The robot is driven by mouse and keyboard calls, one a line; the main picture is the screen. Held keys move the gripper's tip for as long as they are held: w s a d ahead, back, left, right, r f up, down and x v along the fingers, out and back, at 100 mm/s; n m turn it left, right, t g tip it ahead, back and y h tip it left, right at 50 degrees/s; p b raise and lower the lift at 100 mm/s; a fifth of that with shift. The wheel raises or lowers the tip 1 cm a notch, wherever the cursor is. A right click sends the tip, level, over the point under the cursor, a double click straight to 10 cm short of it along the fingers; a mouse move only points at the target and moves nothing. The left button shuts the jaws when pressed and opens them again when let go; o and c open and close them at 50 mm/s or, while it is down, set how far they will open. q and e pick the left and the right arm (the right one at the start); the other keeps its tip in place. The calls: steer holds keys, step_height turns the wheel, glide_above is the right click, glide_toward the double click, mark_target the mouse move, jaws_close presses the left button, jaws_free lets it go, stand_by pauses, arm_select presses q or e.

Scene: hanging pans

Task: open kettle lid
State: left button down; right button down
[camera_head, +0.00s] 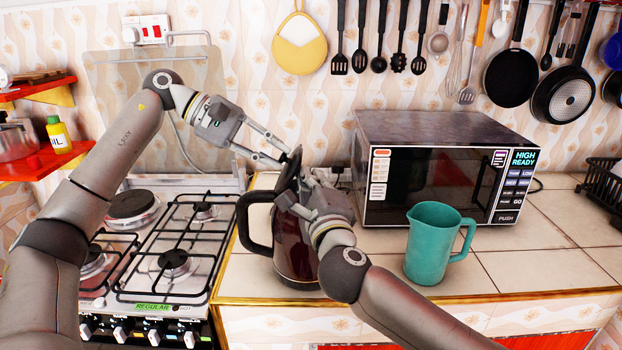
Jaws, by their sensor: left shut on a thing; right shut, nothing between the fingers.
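The dark red kettle (287,248) stands on the tiled counter, with its black handle (246,222) to the left. Its black lid (289,168) shows above the body, steeply tilted and seen nearly edge-on. My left gripper (283,158) reaches in from the upper left and is shut on the lid near its upper part. My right gripper (296,188) is shut and empty, close by the kettle's top on the right. It hides the right side of the kettle's rim and body. Whether it touches the kettle is not clear.
The gas stove (165,250) is left of the kettle. A microwave (440,165) stands behind to the right, and a teal jug (432,245) stands to the right. Pans and utensils hang on the wall. Bare counter (540,270) lies at the right.

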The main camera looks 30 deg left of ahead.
stand_by(0.3)
steer(key=shift+s+a+r, duration=0.4)
steer(key=shift+a+r, duration=0.05)
steer(key=shift+a, duration=0.1)
arm_select(q)
steer(key=c, duration=1.3)
jaws_free()
steer(key=shift+d, duration=0.1)
